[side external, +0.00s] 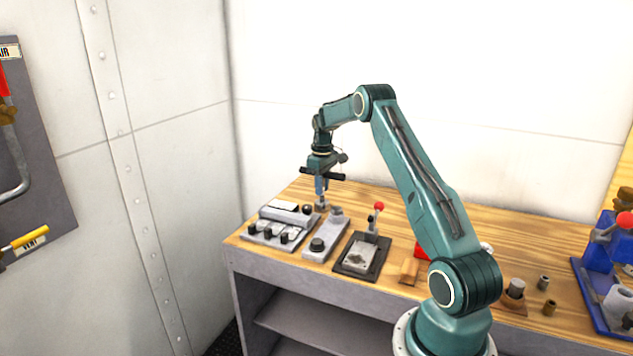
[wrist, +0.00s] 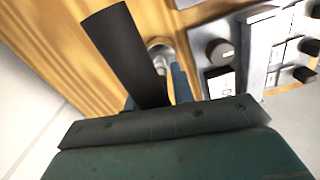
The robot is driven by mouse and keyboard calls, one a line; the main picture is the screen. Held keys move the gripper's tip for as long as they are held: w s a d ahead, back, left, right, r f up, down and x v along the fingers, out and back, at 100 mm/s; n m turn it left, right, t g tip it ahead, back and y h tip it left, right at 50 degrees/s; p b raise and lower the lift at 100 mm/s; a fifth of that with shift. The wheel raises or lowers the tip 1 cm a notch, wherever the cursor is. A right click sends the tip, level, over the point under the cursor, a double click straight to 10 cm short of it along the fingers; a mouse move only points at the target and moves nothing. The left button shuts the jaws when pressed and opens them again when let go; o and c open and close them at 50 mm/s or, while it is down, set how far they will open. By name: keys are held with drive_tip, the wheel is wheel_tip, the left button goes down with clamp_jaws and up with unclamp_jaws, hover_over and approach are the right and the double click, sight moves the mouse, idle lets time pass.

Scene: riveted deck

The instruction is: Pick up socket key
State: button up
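In the side view, my gripper (side external: 321,190) points straight down at the back left of the bench, its blue fingers low over a small upright grey metal piece (side external: 321,206). That piece looks like the socket key, but it is too small to be sure. In the wrist view, a round metal end with a thin shaft (wrist: 160,50) lies beyond my gripper (wrist: 158,92), in line with its blue fingers. A dark bar hides part of the left finger and the shaft's left side. I cannot tell whether the fingers touch the shaft.
A grey panel with black knobs (side external: 268,234) stands close to the gripper. Beside it are a grey block with a round knob (side external: 312,252) and a dark plate (side external: 348,266) with a red-tipped lever. A blue vise-like device (side external: 594,262) is far right.

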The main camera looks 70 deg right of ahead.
clamp_jaws()
drive_tip(key=shift+r, duration=0.2)
wheel_tip(320, 180, up, 20)
drive_tip(key=shift+f, duration=0.15)
idle(0.6)
idle(0.4)
drive_tip(key=shift+c, duration=0.7)
unclamp_jaws()
clamp_jaws()
